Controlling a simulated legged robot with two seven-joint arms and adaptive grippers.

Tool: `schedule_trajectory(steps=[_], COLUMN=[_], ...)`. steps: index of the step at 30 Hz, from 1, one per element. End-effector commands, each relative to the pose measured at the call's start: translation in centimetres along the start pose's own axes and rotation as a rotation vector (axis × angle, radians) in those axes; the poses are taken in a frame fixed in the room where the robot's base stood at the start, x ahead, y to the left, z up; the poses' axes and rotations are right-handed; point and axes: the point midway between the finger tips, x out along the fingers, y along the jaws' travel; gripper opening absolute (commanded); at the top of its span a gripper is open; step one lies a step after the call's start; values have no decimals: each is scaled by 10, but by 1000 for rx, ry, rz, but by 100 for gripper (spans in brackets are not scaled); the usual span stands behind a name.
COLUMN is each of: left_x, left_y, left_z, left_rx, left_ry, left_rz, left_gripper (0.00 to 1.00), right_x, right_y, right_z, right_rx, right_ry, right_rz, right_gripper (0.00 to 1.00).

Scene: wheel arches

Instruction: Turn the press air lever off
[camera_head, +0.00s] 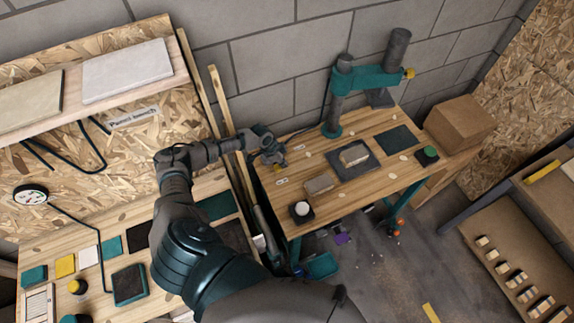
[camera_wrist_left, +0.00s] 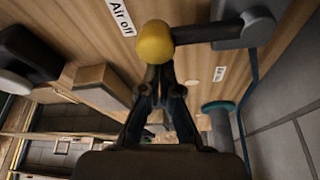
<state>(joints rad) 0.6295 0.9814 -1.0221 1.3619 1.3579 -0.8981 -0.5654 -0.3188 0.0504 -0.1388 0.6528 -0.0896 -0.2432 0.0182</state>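The air lever is a grey arm with a yellow ball knob (camera_wrist_left: 154,42) in the left wrist view. The arm runs right to a grey block (camera_wrist_left: 252,24). The "Air off" label (camera_wrist_left: 122,16) lies left of the knob on the wooden bench top; a second label (camera_wrist_left: 220,74), too small to read, lies to the right. My left gripper (camera_wrist_left: 157,74) has its fingers drawn together, tips right at the knob; whether they touch is unclear. In the head view the left gripper (camera_head: 270,153) is over the bench's back left corner and hides most of the lever. My right gripper is not in view.
A teal press (camera_head: 335,110) stands at the back of the wooden bench (camera_head: 385,128). Blocks and a dark mat (camera_head: 352,172) lie in front of it. A cardboard box (camera_head: 460,125) stands to the right. Wooden uprights (camera_head: 222,100) stand close beside my left arm.

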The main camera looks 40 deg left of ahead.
Motion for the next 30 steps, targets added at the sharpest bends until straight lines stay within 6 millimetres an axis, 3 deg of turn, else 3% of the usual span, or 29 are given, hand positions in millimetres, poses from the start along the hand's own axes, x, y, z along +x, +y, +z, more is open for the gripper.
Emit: schedule_trajectory(steps=[17, 20, 30], left_x=[-7, -20, -94], left_y=[6, 5, 6], left_z=[2, 2, -1], left_rx=[62, 62, 64], left_ry=[-7, -8, -13], left_rz=[21, 19, 17], left_gripper=[0, 0, 0], right_x=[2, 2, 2], right_y=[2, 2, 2], right_z=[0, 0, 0], right_rx=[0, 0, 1], right_ry=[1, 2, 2], right_rz=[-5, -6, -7], right_gripper=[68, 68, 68])
